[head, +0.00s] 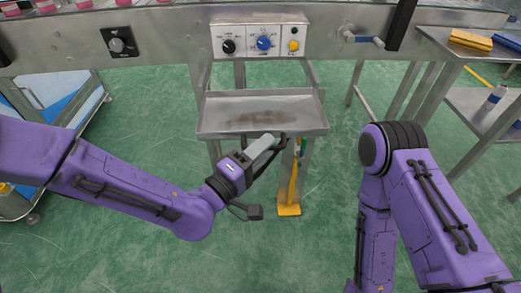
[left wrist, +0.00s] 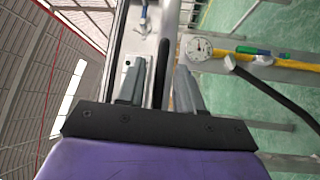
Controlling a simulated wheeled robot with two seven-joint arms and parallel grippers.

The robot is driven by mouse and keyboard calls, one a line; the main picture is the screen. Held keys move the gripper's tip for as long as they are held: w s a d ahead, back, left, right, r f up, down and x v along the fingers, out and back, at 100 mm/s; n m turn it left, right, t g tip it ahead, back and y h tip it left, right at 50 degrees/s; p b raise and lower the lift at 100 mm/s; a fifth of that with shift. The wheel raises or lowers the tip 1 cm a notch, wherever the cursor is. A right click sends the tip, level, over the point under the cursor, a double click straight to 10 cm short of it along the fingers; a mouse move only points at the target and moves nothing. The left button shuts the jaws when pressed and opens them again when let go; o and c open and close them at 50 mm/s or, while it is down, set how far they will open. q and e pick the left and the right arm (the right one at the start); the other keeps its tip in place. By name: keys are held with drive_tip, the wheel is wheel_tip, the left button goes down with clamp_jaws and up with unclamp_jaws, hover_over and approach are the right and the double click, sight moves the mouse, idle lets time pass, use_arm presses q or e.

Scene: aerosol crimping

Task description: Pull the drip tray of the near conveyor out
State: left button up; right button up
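The drip tray (head: 225,120) is a shallow grey metal tray with a brownish stain, under the near conveyor (head: 180,48) in the head view. My left gripper (head: 272,143) is at the tray's front edge, right of its middle, and partly hides it. In the left wrist view a dark bar (left wrist: 162,65), apparently the tray's handle, runs between the two grey fingers of my left gripper (left wrist: 160,88). The fingers are apart, with a gap visible on the bar's right side. Contact with the bar cannot be told. My right arm shows at the right, but its gripper is out of view.
A control panel (head: 260,41) with knobs is above the tray. A yellow-handled tool (head: 292,188) stands below the tray's front edge. A steel side table (head: 470,48) with cloths is at the right, and a blue-panelled cart (head: 50,100) at the left.

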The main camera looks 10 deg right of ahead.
use_arm(q)
drive_tip(key=p+v, duration=0.4)
drive_tip(key=v, duration=0.6)
drive_tip(key=shift+s+a, duration=0.2)
drive_tip(key=shift+f, duration=0.1)
